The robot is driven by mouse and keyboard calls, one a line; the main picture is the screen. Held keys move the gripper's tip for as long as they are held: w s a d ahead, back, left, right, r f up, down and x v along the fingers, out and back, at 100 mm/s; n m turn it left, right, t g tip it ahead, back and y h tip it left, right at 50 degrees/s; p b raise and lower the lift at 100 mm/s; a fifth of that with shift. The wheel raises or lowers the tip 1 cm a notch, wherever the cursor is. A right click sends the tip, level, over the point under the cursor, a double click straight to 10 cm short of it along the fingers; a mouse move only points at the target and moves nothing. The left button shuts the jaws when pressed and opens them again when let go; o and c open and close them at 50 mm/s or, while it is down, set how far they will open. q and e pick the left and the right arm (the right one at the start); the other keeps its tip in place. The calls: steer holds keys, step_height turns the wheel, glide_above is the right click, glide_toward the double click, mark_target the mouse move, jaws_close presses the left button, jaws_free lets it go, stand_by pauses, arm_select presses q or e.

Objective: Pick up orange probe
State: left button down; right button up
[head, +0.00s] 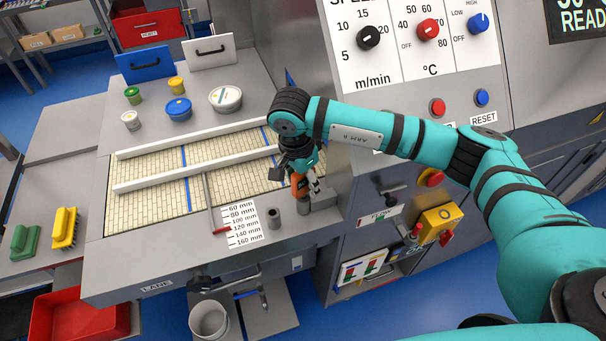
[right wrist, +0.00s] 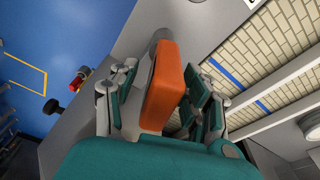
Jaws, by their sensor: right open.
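The orange probe (head: 297,185) stands in a small grey holder (head: 303,206) at the near right of the lane table. My right gripper (head: 303,181) comes down over the probe from above. In the right wrist view the orange probe (right wrist: 167,85) lies between the two fingers of my right gripper (right wrist: 160,100). The fingers are open, with one on each side of the probe. A gap shows on the right side; contact on the left side I cannot tell. The probe's lower end meets the grey holder. My left gripper is not in view.
A grey empty cup (head: 273,218) and a white length scale (head: 240,224) are left of the probe. White rails (head: 200,171) cross the belt. The control panel (head: 400,90) rises close on the right. Several tubs stand behind the lane.

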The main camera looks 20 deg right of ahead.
steer(key=shift+f, duration=0.8)
steer(key=shift+c, duration=0.4)
jaws_close()
